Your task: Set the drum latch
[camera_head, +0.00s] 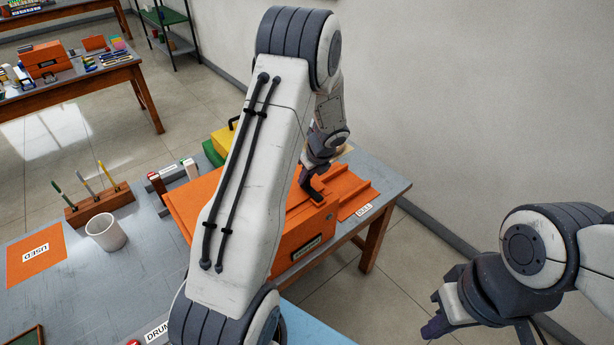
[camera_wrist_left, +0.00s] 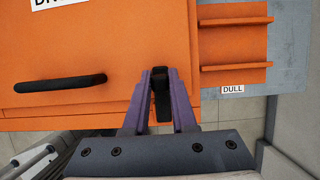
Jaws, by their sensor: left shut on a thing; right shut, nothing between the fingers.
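The orange box (camera_head: 297,238) stands on the grey table, partly hidden behind my left arm. In the left wrist view the orange box (camera_wrist_left: 60,50) shows a long black handle (camera_wrist_left: 60,83) and, to its right, a short black latch-like piece (camera_wrist_left: 161,78). My left gripper (camera_head: 314,190) is at the box's top near its right end. In the left wrist view my left gripper's purple fingers (camera_wrist_left: 160,95) are shut on the short black piece. My right gripper (camera_head: 433,327) is shut and empty, off the table at the lower right.
An orange rack (camera_wrist_left: 235,45) labelled DULL (camera_head: 364,210) lies right of the box. Left are a white cup (camera_head: 105,232), a wooden holder with several tools (camera_head: 98,205) and an orange USED mat (camera_head: 36,255). A yellow box (camera_head: 222,138) stands behind. The floor between table and wall is clear.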

